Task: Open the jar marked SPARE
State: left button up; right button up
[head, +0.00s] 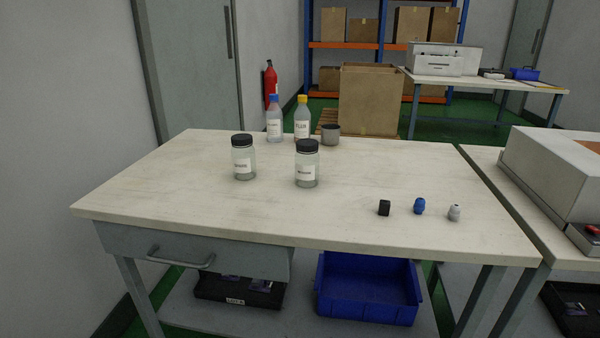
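Two clear glass jars with black lids and white labels stand upright on the pale workbench (190,200). The left jar (243,172) stands left of the table's middle. The right jar (307,176) is a little nearer and to the right. Both lids are on, the left lid (242,140) and the right lid (306,146). The print on both labels is too small to read, so I cannot tell which jar is marked SPARE. Neither of my grippers shows in the head view.
Behind the jars stand a blue-capped bottle (274,125), a yellow-capped bottle (302,125) and a grey cup (331,135). At the front right lie a black cube (384,208), a blue piece (419,206) and a grey piece (454,213). The table's front left is clear.

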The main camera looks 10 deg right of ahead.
aim_at(242, 159)
jog(key=i+j+z, duration=0.15)
jog(key=i+j, duration=0.2)
jog(key=i+j+z, duration=0.15)
jog(key=i+j, duration=0.2)
jog(key=j, duration=0.25)
